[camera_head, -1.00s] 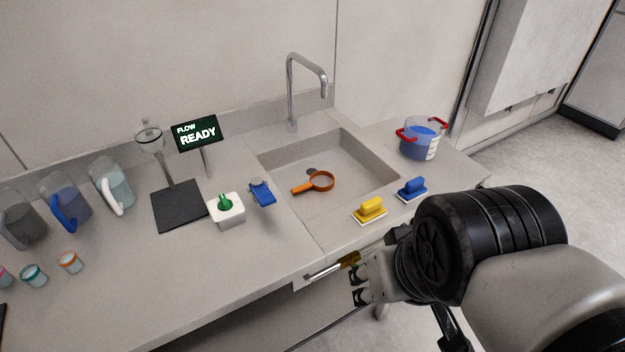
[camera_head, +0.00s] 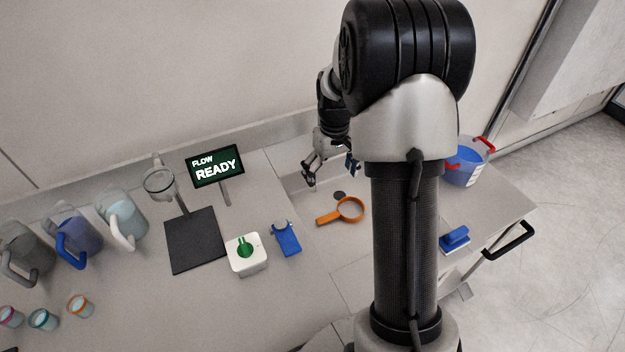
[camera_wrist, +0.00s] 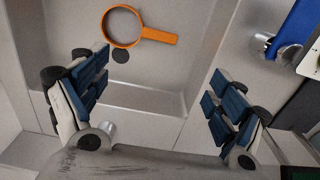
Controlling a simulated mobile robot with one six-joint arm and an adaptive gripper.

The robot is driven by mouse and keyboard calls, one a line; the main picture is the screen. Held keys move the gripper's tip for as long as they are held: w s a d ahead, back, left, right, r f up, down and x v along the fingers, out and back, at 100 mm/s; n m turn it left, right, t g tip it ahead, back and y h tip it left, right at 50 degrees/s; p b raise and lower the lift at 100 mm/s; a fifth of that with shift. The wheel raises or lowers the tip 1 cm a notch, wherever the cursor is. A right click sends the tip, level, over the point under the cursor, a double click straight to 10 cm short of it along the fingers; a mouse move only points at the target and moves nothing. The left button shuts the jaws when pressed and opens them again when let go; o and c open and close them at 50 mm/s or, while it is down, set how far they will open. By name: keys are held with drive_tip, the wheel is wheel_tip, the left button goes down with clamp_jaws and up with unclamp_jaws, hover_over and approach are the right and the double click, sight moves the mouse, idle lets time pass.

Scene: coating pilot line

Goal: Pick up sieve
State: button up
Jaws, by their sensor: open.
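The sieve is an orange ring with a short handle (camera_head: 342,210) and lies in the sink basin in the head view, beside the dark drain. In the wrist view the sieve (camera_wrist: 158,35) lies near the top, its ring at the left and its handle pointing right. My gripper (camera_head: 332,172) hangs over the back of the sink in the head view, above and behind the sieve. In the wrist view my gripper (camera_wrist: 160,90) has its two blue-padded fingers wide apart with nothing between them. The sieve's ring and handle are both visible and clear of the fingers.
A blue clamp-like tool (camera_head: 286,238) and a white box with a green knob (camera_head: 247,254) stand left of the sink. A blue bucket (camera_head: 465,166) and a blue-handled block (camera_head: 455,238) are at the right. My arm hides the sink's right part.

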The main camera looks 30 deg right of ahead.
drive_tip(key=b, duration=0.4)
hover_over(328, 216)
wheel_tip(328, 216, down, 13)
drive_tip(key=shift+r, duration=0.1)
wheel_tip(328, 216, down, 5)
drive_tip(key=shift+d+f+b, duration=0.1)
drive_tip(key=shift+f+b, duration=0.05)
drive_tip(key=shift+b, duration=1.05)
drive_tip(key=shift+s, duration=0.1)
drive_tip(key=c, duration=1.2)
